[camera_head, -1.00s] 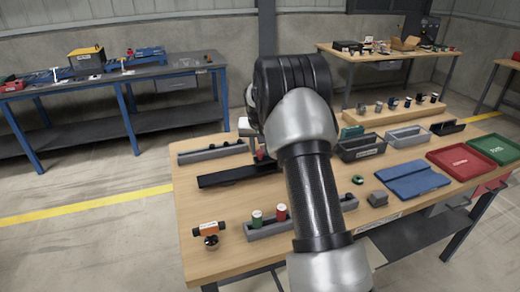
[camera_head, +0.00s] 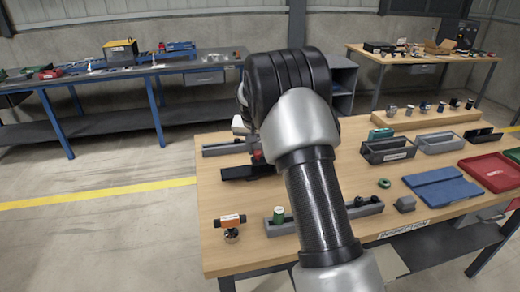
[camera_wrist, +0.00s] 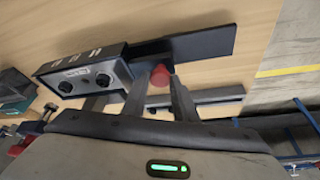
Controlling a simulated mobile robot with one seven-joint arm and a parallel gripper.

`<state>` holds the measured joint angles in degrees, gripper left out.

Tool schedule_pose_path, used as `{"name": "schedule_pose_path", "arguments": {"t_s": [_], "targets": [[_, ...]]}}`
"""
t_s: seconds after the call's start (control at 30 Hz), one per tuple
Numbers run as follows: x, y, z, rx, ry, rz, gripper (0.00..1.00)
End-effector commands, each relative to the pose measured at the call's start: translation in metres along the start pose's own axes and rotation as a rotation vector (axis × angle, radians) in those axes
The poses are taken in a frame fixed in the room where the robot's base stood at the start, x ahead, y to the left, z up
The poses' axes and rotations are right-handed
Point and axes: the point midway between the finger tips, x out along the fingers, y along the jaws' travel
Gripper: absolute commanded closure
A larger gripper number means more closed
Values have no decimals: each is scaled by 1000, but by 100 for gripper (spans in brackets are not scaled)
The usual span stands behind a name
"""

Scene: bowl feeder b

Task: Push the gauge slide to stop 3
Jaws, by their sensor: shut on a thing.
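The gauge, a black block with two round dials (camera_wrist: 85,76), shows in the wrist view with a flat black rail (camera_wrist: 195,43) running right from it. A red knob (camera_wrist: 160,75) stands at the rail. My gripper (camera_wrist: 160,82) has one finger on each side of this knob and is shut on it. In the head view the rail (camera_head: 240,173) lies near the table's far left edge, and the red knob (camera_head: 257,155) shows just left of my arm. My arm hides the gauge block there. Small pale marks on the block are too small to read.
A grey rack with a green cylinder (camera_head: 279,215) and an orange-and-white part (camera_head: 230,220) stand in front. A grey rail-like strip (camera_head: 222,149) lies behind the black rail.

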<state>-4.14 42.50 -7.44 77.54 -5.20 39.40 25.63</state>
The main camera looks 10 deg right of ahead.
Motion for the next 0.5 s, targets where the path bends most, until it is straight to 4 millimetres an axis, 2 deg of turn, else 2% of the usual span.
{"name": "schedule_pose_path", "arguments": {"t_s": [0.03,0.1,0.13,0.37,0.5], "targets": [[0,-1,0,0,0,-2,69],[0,-1,0,1,0,-1,57],[0,-1,0,1,0,-1,56],[0,0,0,1,0,0,56],[-7,0,-1,1,2,-1,56]]}}
